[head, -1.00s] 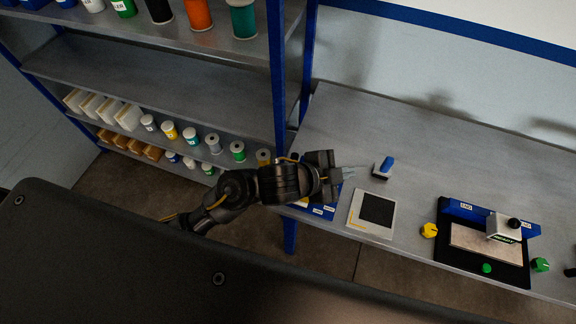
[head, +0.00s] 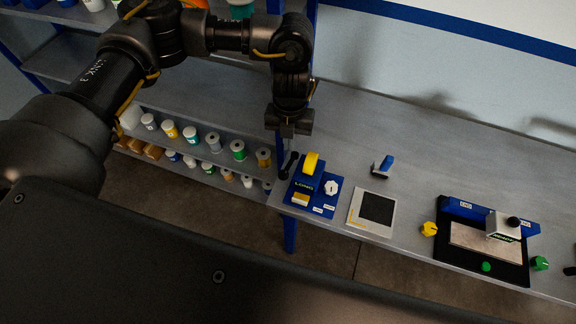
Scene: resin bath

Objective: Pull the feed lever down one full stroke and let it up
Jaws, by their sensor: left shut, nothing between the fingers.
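A blue device (head: 304,191) with a yellow wheel-like part (head: 311,163) and a white knob (head: 332,187) stands at the left end of the bench. A black lever (head: 289,166) sticks up at its left side, slightly tilted; it looks like the feed lever. My left gripper (head: 288,133) points down just above the lever's top, its fingers shut and empty. I cannot tell whether the fingertips touch the lever. My right gripper is not in view.
On the bench (head: 420,143), a pale plate with a dark square (head: 376,209) and a blue-handled stamp (head: 384,166) are right of the device. A black-and-blue fixture (head: 508,262) is farther right. Shelves with jars (head: 238,150) stand at left. The bench behind the device is clear.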

